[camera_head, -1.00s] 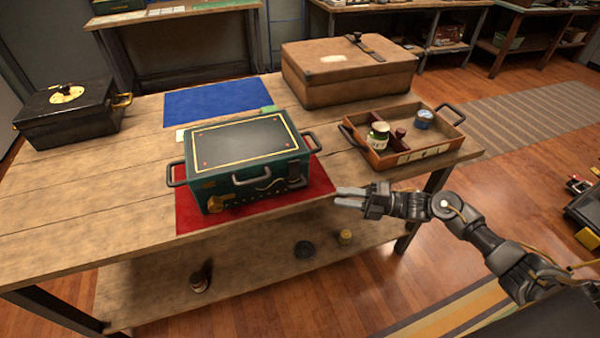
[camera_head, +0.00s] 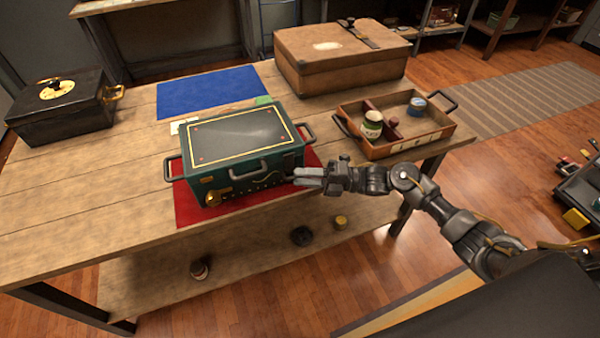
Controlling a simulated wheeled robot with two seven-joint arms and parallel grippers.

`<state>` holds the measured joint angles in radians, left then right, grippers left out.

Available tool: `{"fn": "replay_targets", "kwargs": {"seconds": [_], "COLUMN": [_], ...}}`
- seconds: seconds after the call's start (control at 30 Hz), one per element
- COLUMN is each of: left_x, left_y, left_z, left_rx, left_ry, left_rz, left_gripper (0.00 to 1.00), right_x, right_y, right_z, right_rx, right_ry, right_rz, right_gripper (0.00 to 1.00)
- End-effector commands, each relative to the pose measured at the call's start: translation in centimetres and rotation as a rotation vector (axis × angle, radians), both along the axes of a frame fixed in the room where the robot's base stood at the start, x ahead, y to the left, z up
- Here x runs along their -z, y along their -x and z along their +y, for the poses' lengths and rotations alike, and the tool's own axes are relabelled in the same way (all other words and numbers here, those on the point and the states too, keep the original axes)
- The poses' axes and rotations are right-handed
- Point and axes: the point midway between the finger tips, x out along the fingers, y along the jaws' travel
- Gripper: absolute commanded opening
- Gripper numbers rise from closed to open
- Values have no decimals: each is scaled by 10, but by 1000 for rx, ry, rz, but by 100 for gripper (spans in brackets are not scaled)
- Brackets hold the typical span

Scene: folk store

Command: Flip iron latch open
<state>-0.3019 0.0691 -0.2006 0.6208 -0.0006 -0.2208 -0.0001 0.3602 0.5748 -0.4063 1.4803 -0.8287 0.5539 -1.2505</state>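A dark green metal box (camera_head: 240,150) with a black, gold-lined lid stands on a red mat (camera_head: 186,210). Its lid is closed. A brass fitting (camera_head: 214,198) sits at the left of its front face, and a handle is in the middle. The dark iron latch is on the right part of the front face, small and hard to make out beside my fingers. My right gripper (camera_head: 298,177) points left, its fingertips close to the box's front right corner. Its two fingers show a narrow gap with nothing between them. I cannot tell if they touch the box. My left gripper is out of view.
A wooden tray (camera_head: 425,143) with jars stands right of the box, behind my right arm. A brown case (camera_head: 345,72) is at the back and a black box (camera_head: 62,112) at the left. The table (camera_head: 90,205) is clear in front left. Small items lie on the lower shelf.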

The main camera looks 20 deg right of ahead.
Motion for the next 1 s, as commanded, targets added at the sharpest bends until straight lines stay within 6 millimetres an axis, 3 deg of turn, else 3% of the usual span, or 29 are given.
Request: {"fn": "replay_targets", "kwargs": {"seconds": [0.13,0.43,0.7,1.0], "left_x": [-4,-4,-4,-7], "left_y": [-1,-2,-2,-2], "left_z": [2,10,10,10], "left_rx": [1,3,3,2], "left_ry": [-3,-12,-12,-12], "left_rz": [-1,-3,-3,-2], "left_gripper": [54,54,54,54], "right_x": [-2,-1,-1,-2], "right_y": [-3,-4,-4,-2], "right_z": [11,13,12,12], "right_rx": [-1,-1,-1,-1], "right_ry": [0,0,0,2], "right_rz": [-1,-1,0,19], "right_gripper": [32,32,0,0]}}
